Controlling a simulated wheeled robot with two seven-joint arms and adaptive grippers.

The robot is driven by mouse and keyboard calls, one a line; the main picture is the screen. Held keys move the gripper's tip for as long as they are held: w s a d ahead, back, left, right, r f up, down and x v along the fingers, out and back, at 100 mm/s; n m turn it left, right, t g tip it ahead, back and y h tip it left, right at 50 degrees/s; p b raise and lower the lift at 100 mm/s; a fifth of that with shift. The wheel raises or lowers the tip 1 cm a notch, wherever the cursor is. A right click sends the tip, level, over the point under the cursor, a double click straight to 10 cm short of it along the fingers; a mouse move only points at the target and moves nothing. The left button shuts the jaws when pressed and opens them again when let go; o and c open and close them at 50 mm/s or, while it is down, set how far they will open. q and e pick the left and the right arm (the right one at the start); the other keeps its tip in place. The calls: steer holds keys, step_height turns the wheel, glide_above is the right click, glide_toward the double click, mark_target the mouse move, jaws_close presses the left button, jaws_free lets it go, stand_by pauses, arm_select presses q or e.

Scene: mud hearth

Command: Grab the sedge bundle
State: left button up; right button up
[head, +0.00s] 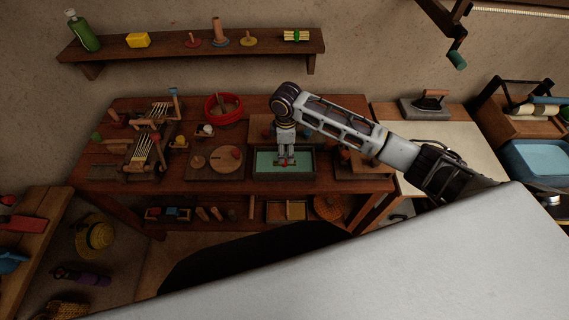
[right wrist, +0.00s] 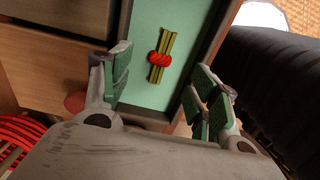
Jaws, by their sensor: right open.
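The sedge bundle (right wrist: 166,44) is a short sheaf of green and yellowish stalks with a red tie round its middle. It lies in a shallow tray with a pale green floor (right wrist: 190,15), which also shows on the table in the head view (head: 302,158). My right gripper (head: 286,161) points down over this tray in the head view. In the right wrist view my right gripper (right wrist: 163,82) is open and empty, with the bundle between and beyond its fingers. In the head view the gripper mostly hides the bundle. My left gripper is not in view.
The wooden table (head: 110,185) carries a round board (head: 226,158), a red bowl (head: 223,107) and racks of sticks at the left. A wall shelf (head: 200,47) holds a bottle and another tied bundle (head: 292,36). An iron (head: 430,101) stands at the right.

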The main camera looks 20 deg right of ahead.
steer(key=shift+f, duration=0.9)
steer(key=shift+f, duration=0.1)
steer(key=shift+a+f+p, duration=0.2)
steer(key=shift+f+p, duration=0.3)
steer(key=shift+f, duration=2)
steer(key=c, duration=1.2)
steer(key=shift+r, duration=0.1)
steer(key=shift+r+b, duration=0.45)
steer(key=shift+r, duration=4.5)
